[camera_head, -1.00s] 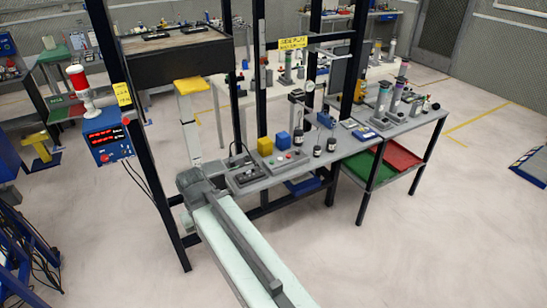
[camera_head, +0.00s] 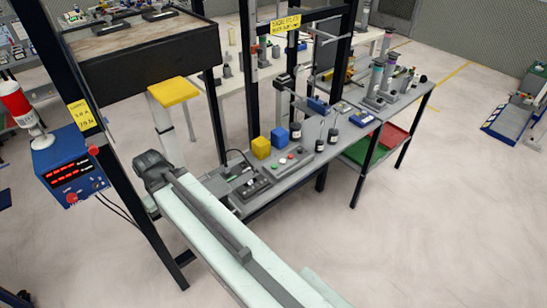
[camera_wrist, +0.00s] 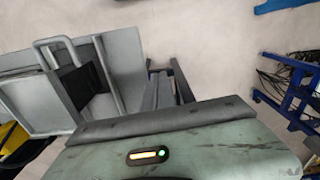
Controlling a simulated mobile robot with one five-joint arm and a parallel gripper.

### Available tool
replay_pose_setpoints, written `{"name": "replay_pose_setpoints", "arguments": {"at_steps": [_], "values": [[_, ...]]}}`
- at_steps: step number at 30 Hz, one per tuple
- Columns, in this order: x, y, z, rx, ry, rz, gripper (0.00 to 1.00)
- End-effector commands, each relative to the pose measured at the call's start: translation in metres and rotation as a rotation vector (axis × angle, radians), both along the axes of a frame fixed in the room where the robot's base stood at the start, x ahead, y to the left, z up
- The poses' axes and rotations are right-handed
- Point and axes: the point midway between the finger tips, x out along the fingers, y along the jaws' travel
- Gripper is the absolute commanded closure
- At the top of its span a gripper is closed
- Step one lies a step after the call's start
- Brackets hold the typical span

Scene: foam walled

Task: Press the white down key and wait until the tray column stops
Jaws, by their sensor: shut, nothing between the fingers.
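A grey control box (camera_head: 284,163) on the bench has small green, white and red keys. The white key (camera_head: 283,161) is on its top face; I cannot read any marking. A pale column with a yellow top plate (camera_head: 175,92) stands left of the bench, under a dark box-shaped tray; I take it for the tray column. My arm reaches from the bottom of the head view toward the bench's left end. In the wrist view my gripper (camera_wrist: 164,76) shows as dark fingers beyond its pale green housing, shut and empty. It touches no key there, and the head view does not show its fingertips clearly.
A second dark control box (camera_head: 250,186) sits left of the keys. Yellow (camera_head: 261,148) and blue (camera_head: 279,137) cubes stand behind. Black posts frame the bench. A blue power supply (camera_head: 70,165) is at left.

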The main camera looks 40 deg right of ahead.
Motion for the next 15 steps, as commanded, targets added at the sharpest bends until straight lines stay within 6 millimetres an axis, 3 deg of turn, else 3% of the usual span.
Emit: {"name": "replay_pose_setpoints", "arguments": {"at_steps": [8,11,13,15], "values": [[0.003,0.003,0.0,0.015,-0.01,-0.054,1.0],[0.014,0.005,0.001,0.068,-0.035,-0.219,1.0],[0.029,0.009,0.003,0.148,-0.058,-0.4,1.0],[0.051,0.0,0.009,0.266,-0.074,-0.644,1.0]]}}
